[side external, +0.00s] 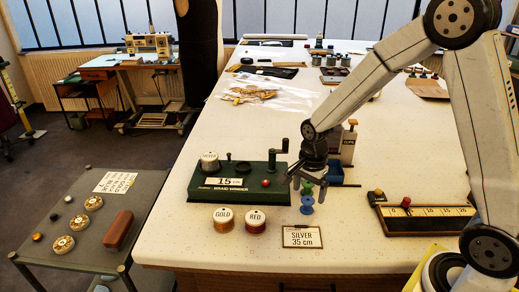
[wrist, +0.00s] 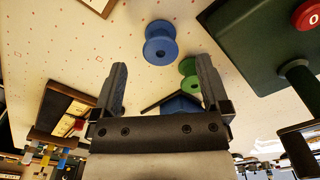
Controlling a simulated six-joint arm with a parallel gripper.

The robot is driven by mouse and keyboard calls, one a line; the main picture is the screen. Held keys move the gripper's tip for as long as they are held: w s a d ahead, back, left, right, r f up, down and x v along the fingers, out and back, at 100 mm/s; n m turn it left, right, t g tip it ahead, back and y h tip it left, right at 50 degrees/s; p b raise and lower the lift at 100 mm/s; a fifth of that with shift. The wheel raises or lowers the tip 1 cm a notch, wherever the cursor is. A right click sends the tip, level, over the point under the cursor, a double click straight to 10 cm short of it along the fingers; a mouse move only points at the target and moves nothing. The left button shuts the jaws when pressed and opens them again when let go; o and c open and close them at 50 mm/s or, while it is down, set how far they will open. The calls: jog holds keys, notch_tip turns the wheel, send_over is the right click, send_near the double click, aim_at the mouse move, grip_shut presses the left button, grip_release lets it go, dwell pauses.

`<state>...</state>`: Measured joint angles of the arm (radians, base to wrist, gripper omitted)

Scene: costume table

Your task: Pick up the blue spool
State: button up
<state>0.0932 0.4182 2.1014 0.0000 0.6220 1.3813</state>
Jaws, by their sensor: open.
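The blue spool (side external: 307,204) stands on the table below my gripper in the side view. In the wrist view the blue spool (wrist: 160,44) is beyond the fingertips, between their lines and apart from them. My gripper (side external: 309,184) points down, open and empty; its two spread fingers show in the wrist view (wrist: 161,76). A green spool (wrist: 188,68) is close to the blue one, near the right finger, partly hidden by it. In the side view the green spool (side external: 307,188) is partly hidden by my gripper.
A dark green braid winder (side external: 240,188) with a crank stands to the left. A blue bin (side external: 335,173) is behind; a ruled tray (side external: 425,220) is right.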

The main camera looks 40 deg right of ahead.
aim_at(308, 200)
jog(key=shift+d+f, duration=0.1)
jog(key=shift+f, duration=1.9)
grip_shut()
jog(key=shift+w+r, duration=0.1)
jog(key=shift+r, duration=0.05)
jog(key=shift+r, duration=0.8)
jog(key=s+a+r, duration=0.1)
jog(key=s+r, duration=1)
jog(key=s, duration=0.3)
